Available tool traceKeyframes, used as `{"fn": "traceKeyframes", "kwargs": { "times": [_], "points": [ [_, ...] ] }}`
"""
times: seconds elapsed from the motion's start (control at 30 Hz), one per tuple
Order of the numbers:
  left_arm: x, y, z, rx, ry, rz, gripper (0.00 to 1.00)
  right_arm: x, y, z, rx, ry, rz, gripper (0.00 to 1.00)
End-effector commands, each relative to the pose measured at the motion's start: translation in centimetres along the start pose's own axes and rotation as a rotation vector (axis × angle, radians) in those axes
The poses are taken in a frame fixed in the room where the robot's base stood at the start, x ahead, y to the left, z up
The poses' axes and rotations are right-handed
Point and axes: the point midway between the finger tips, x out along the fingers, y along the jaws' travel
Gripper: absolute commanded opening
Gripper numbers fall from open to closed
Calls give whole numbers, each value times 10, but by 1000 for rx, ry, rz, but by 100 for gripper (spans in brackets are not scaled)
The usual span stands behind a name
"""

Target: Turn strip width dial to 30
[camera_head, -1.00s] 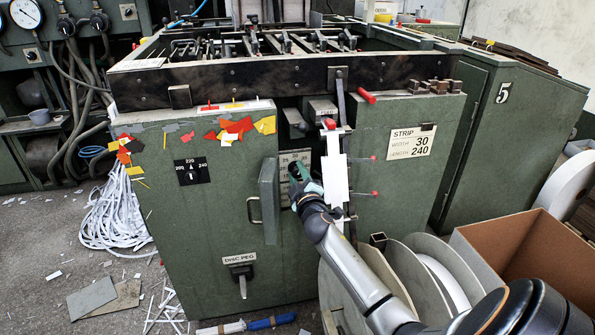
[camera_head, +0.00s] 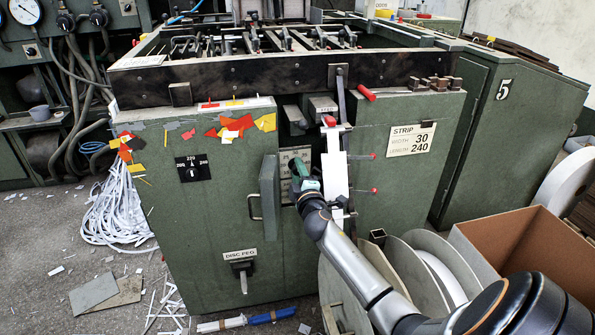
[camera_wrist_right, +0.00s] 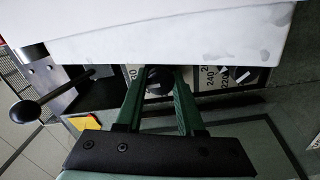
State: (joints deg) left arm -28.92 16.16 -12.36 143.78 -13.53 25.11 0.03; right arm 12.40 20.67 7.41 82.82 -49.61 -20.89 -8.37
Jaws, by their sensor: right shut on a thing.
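The dial panel (camera_head: 291,158) is a pale plate in the recess behind the open narrow door of the green machine. My right gripper (camera_head: 299,170) reaches into this recess and covers the dial in the head view. In the right wrist view its two green fingers (camera_wrist_right: 158,80) are shut on a dark dial knob (camera_wrist_right: 156,72), partly hidden under a white strip. Pale scale plates with numbers such as 240 and 220 (camera_wrist_right: 212,77) show beside it. The pointer's setting cannot be read. A sign (camera_head: 410,139) reads strip width 30, length 240. My left gripper is not in view.
The white strip (camera_head: 334,174) hangs just right of my gripper and crosses the top of the wrist view (camera_wrist_right: 180,35). The open door (camera_head: 268,189) stands close on the left. Disc reels (camera_head: 425,275) and a cardboard box (camera_head: 525,250) are below right.

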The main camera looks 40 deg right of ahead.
Motion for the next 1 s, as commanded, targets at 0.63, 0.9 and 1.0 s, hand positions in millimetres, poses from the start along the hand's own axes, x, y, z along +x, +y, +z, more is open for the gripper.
{"fn": "traceKeyframes", "kwargs": {
  "times": [0.63, 0.9, 1.0],
  "points": [
    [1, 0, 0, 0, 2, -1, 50, 0, 0, 0, 2, 0, -1, 68],
    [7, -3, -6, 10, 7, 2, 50, -27, 1, 0, 2, -1, -3, 68],
    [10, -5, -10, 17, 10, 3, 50, -47, 0, 0, 2, 0, -4, 68]
  ]
}}
